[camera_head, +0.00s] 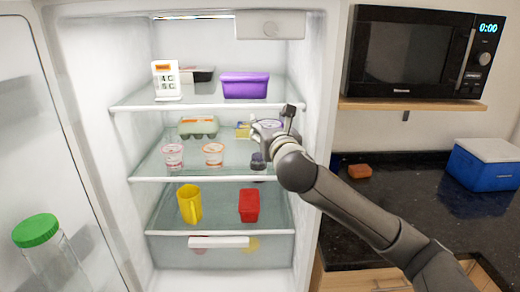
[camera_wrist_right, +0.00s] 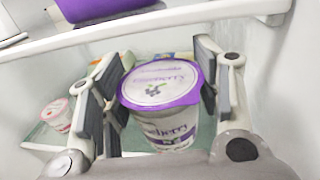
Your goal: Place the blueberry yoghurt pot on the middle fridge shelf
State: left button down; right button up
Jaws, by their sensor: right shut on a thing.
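The blueberry yoghurt pot (camera_wrist_right: 160,85), white with a purple-rimmed lid, is upright between the pads of my right gripper (camera_wrist_right: 158,100) in the wrist view. In the head view my right gripper (camera_head: 268,138) is inside the fridge at the right part of the middle shelf (camera_head: 225,179). It is shut on the pot and mostly hides it there. I cannot tell whether the pot's base touches the shelf. Two pink and orange pots, one at the left (camera_head: 173,156) and one in the middle (camera_head: 213,154), stand on this shelf. My left gripper is not in view.
An egg carton (camera_head: 198,126) stands behind the pots. The upper shelf (camera_head: 205,104) holds a purple tub (camera_head: 245,85) and a white timer-like box (camera_head: 166,80). Below are a yellow jug (camera_head: 189,204) and a red container (camera_head: 249,206). The open fridge door (camera_head: 60,150) is at the left.

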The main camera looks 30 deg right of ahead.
jog(key=w+d+f, duration=0.1)
jog(key=w+f, duration=0.1)
jog(key=w+f+p, duration=0.1)
jog(key=w+f, duration=0.1)
jog(key=w, duration=0.1)
jog(key=w+d+f, duration=0.1)
jog(key=w+f, duration=0.2)
jog(key=shift+w+d+f, duration=0.1)
jog(key=shift+d, duration=0.2)
notch_tip(320, 180, down, 3)
jog(key=shift+w+p, duration=0.1)
jog(key=shift+p, duration=0.6)
jog(key=shift+f, duration=0.2)
jog(key=shift+f, duration=0.15)
jog(key=o, duration=1.1)
